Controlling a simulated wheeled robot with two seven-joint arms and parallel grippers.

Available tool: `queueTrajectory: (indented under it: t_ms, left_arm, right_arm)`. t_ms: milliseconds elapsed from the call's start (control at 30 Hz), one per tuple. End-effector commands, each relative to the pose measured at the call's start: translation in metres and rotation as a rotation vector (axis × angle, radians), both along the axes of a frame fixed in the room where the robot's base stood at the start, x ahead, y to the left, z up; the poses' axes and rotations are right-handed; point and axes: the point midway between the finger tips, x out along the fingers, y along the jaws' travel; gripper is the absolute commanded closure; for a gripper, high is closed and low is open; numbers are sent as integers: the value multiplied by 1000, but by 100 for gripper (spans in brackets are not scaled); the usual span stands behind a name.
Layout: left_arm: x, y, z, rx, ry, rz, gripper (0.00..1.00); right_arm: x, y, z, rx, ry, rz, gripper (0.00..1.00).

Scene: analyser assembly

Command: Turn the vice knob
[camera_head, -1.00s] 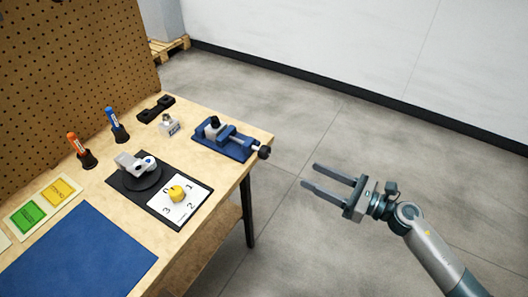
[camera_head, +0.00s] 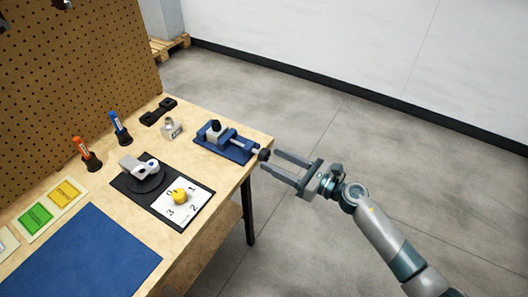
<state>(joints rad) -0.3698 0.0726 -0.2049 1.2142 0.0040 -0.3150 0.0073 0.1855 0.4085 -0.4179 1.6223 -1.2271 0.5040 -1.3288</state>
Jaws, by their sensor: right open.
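The blue vice (camera_head: 225,143) sits on the back right corner of the wooden table. Its black knob (camera_head: 264,155) sticks out past the table's right edge. My right gripper (camera_head: 268,161) is open, its two fingers pointing left at the knob. The fingertips are close to the knob, one on its far side and one on its near side in the picture. I cannot tell whether they touch it. My left gripper is not in view.
On the table (camera_head: 222,180) are a grey device on a black base (camera_head: 145,180), a numbered card with a yellow knob (camera_head: 180,196), a blue mat (camera_head: 80,255), and two upright markers (camera_head: 119,128). A pegboard (camera_head: 70,90) stands at the left. The floor at right is clear.

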Motion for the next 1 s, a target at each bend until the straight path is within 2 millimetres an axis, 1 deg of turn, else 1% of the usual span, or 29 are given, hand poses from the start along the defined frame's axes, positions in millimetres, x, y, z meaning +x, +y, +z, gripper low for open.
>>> queueTrajectory:
  t_ms: [33, 100, 300, 467, 733, 767, 800, 867, 900, 1000]
  left_arm:
    - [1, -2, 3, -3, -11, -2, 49]
    - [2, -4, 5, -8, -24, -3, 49]
    - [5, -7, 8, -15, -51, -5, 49]
    - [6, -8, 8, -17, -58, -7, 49]
    - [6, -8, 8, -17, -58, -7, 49]
    - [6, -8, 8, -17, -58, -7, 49]
    - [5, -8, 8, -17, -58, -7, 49]
    - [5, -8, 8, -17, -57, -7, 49]
    - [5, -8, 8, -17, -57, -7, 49]
    - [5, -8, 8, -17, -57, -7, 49]
  right_arm:
    - [6, 8, 3, 2, 0, 0, 49]
    - [12, 16, 2, 2, 1, 1, 49]
    - [25, 32, 1, 1, 2, 0, 49]
    - [29, 37, 0, 0, 0, 0, 49]
    - [29, 37, 0, -1, 1, 1, 49]
    - [29, 37, 0, 0, 1, 1, 56]
    - [29, 37, 0, 0, 1, 1, 66]
    - [29, 37, 0, 0, 1, 1, 80]
    - [29, 37, 0, 0, 1, 0, 90]
    - [29, 37, 0, 1, 1, 0, 90]
